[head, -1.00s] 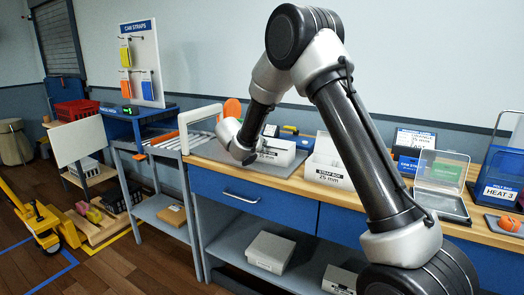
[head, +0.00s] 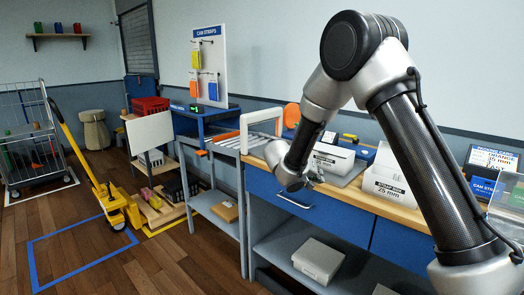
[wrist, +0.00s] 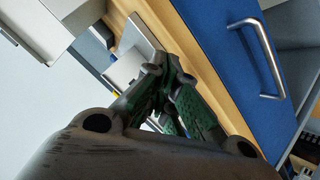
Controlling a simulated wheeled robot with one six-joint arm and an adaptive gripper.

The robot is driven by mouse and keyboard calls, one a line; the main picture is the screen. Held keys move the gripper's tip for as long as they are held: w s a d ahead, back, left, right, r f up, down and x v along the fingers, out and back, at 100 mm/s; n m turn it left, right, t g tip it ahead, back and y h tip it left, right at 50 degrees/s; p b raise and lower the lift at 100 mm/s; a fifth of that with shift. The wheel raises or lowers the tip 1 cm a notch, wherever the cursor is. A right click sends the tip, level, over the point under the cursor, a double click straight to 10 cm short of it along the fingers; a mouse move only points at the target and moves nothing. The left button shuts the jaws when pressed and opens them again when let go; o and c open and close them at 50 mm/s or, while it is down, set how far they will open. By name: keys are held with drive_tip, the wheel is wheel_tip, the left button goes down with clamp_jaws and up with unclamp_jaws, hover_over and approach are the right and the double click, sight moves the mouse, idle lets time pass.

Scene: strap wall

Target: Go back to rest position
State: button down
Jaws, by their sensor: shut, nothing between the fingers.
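My arm comes in from the right in the head view, bent at a high elbow. Its wrist hangs in front of the workbench's blue drawer front (head: 345,215). My gripper (head: 316,175) is small and partly hidden behind the wrist there. In the wrist view my gripper (wrist: 168,74) shows its green-padded fingers close together, shut with nothing held. The fingers point along the wooden bench edge (wrist: 202,72), with the blue drawer and its metal handle (wrist: 262,62) to the right.
White strap boxes (head: 333,160) stand on the bench behind my wrist. A grey box (head: 318,258) sits on the lower shelf. A yellow pallet jack (head: 112,205) and a wire cage cart (head: 30,140) stand left. The floor inside the blue outline (head: 85,252) is clear.

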drive_tip(key=s+d+r+n+g+y, duration=0.1)
drive_tip(key=s+d+r+n+g, duration=0.1)
drive_tip(key=s+d, duration=0.35)
drive_tip(key=s+d+r+n+g+y, duration=0.1)
drive_tip(key=s+d+r+n+g, duration=0.15)
drive_tip(key=s, duration=0.65)
drive_tip(key=s+d+r+n+g+y, duration=0.1)
drive_tip(key=s+d+r+g, duration=0.15)
drive_tip(key=s, duration=0.55)
drive_tip(key=s+d+r+m+t+y, duration=0.1)
drive_tip(key=s+r+t+y, duration=0.1)
drive_tip(key=s, duration=0.7)
drive_tip(key=s+d+r+m+t+y, duration=0.1)
drive_tip(key=s+r+t+y, duration=0.1)
drive_tip(key=s+r+y, duration=0.2)
drive_tip(key=s+r, duration=0.3)
drive_tip(key=s, duration=0.3)
drive_tip(key=shift+s+r+m, duration=0.25)
drive_tip(key=shift+r+m, duration=0.05)
drive_tip(key=shift+m, duration=0.05)
drive_tip(key=shift+a, duration=0.1)
